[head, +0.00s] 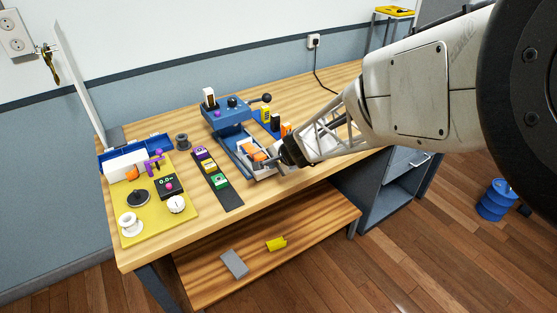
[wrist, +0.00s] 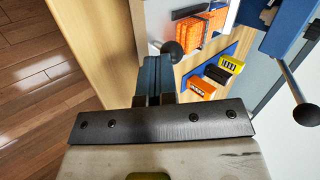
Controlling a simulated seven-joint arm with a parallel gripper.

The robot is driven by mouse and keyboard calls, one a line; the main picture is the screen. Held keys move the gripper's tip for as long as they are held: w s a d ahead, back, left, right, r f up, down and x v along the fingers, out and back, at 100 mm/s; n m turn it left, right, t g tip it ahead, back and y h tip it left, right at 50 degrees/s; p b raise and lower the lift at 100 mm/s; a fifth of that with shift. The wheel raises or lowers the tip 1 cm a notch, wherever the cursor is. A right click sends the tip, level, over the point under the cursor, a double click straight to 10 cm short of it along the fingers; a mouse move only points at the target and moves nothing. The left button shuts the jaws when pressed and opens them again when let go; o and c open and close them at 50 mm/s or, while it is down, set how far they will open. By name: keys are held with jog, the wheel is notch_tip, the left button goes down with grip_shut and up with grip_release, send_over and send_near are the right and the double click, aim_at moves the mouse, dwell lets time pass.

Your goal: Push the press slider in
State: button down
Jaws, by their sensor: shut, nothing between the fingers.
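The blue press (head: 226,112) stands on the workbench. Its slider (wrist: 185,12) is a pale tray carrying an orange block (wrist: 208,30). A dark round knob (wrist: 172,50) sticks out from the slider's near end in the wrist view. My gripper (wrist: 152,68) is shut and empty, its fingertips close to the knob; I cannot tell whether they touch it. In the head view my gripper (head: 284,152) is at the slider's outer end and hides part of it. The orange block also shows there on the tray, left of my gripper.
A lever with a black ball (wrist: 305,113) juts from the press. A yellow block (wrist: 231,64) and another orange block (wrist: 199,88) stand beside the slider. A dark strip with coloured blocks (head: 219,181) and a yellow mat (head: 150,222) with parts lie to the left.

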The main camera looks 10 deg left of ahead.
aim_at(258, 149)
jog(key=w+a, duration=0.7)
jog(key=shift+a, duration=0.15)
jog(key=shift+w+a, duration=0.2)
jog(key=shift+w, duration=0.1)
jog(key=shift+r, duration=0.15)
jog(key=shift+d, duration=0.1)
dwell(0.3)
jog(key=shift+s+d+r, duration=0.15)
jog(key=shift+s+d, duration=0.55)
jog(key=shift+d, duration=0.3)
jog(key=shift+s+d+r, duration=0.15)
jog(key=shift+s+d, duration=0.4)
jog(key=shift+d, duration=0.15)
jog(key=v, duration=1)
